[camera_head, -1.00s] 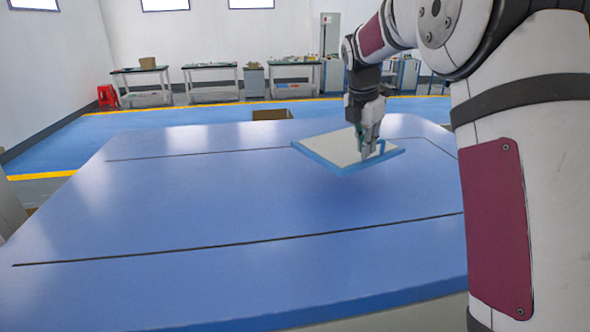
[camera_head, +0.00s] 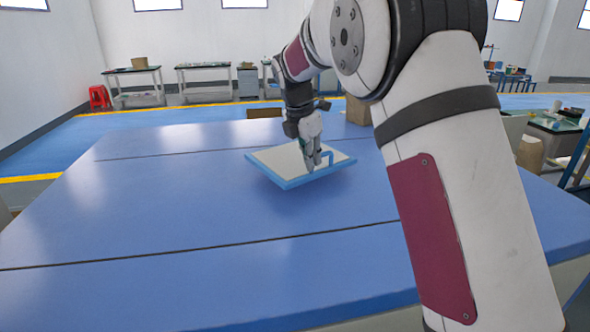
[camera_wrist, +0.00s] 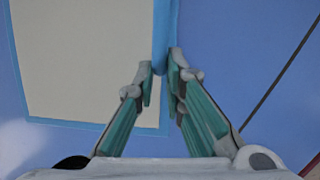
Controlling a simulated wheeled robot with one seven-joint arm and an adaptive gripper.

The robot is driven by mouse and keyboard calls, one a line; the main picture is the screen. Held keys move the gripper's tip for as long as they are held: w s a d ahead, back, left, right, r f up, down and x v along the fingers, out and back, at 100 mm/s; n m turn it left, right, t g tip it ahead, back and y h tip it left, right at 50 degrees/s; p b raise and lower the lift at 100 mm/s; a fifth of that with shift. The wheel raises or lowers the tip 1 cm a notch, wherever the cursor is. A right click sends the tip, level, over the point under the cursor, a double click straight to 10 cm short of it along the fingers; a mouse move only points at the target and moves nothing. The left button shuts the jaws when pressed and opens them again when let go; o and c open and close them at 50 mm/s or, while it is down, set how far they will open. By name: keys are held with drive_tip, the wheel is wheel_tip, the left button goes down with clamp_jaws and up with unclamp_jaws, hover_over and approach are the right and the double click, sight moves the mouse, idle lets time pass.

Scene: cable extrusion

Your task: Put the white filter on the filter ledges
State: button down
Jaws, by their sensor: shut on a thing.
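The white filter (camera_head: 280,160) is a flat, pale panel with a blue frame and a blue handle on its right side. My gripper (camera_head: 318,162) is shut on the filter at that handle and holds it roughly level, seemingly a little above the blue table. In the wrist view the filter (camera_wrist: 85,60) fills the upper left, and my gripper's fingers (camera_wrist: 163,75) close on the blue strip at its edge. No filter ledges can be made out in these frames.
The blue table (camera_head: 150,215) is broad and mostly bare, with thin dark seams. Brown boxes (camera_head: 358,110) stand beyond its far side. A workbench with items (camera_head: 555,124) stands at the right. Several benches line the back wall, near a red stool (camera_head: 100,97).

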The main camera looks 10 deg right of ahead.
sight(295, 174)
drive_tip(key=a, duration=0.3)
drive_tip(key=shift+a+f, duration=0.1)
drive_tip(key=f+p, duration=0.2)
drive_tip(key=shift+a+f, duration=0.35)
drive_tip(key=shift+a, duration=0.05)
drive_tip(key=shift+w+f, duration=0.1)
drive_tip(key=shift+f, duration=0.35)
drive_tip(key=c, duration=1.7)
unclamp_jaws()
drive_tip(key=shift+o, duration=0.2)
